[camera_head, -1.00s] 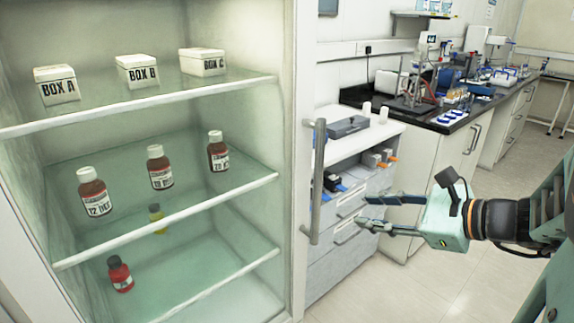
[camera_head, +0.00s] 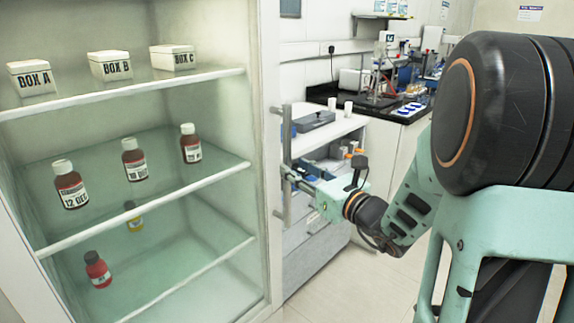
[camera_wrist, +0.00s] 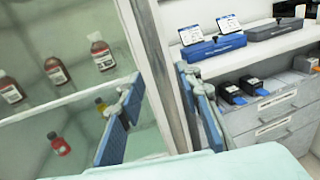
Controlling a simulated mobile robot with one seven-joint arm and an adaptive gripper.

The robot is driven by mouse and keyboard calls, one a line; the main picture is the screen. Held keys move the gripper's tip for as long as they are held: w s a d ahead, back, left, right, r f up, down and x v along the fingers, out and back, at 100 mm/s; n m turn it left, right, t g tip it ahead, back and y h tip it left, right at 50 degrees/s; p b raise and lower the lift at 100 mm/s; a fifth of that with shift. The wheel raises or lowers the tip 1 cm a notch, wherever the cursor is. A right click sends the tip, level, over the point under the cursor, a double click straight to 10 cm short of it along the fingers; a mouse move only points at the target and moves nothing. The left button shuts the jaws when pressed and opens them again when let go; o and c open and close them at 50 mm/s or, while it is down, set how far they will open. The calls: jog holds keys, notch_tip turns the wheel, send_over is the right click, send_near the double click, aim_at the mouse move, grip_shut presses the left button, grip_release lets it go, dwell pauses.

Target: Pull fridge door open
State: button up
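The fridge door (camera_head: 269,120) stands at the left in the head view, and the shelves show clearly through it. Its vertical grey bar handle (camera_head: 288,150) is on the right side. My gripper (camera_head: 291,177) is at the lower half of this handle, reaching in from the right. In the wrist view, my gripper's (camera_wrist: 160,112) two blue-padded fingers are spread wide apart, with the pale door frame (camera_wrist: 158,70) showing beyond and between them. I cannot tell whether either finger touches the handle. Nothing is seen clamped between them.
Inside the fridge are white boxes (camera_head: 110,65), brown bottles (camera_head: 135,158) and a red bottle (camera_head: 97,268). A drawer cabinet (camera_head: 325,225) stands just right of the handle. A lab bench (camera_head: 400,112) lies behind. Floor is clear at lower right.

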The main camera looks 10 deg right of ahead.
aim_at(290, 164)
jog(key=shift+x, duration=2.25)
jog(key=shift+c, duration=0.3)
grip_shut()
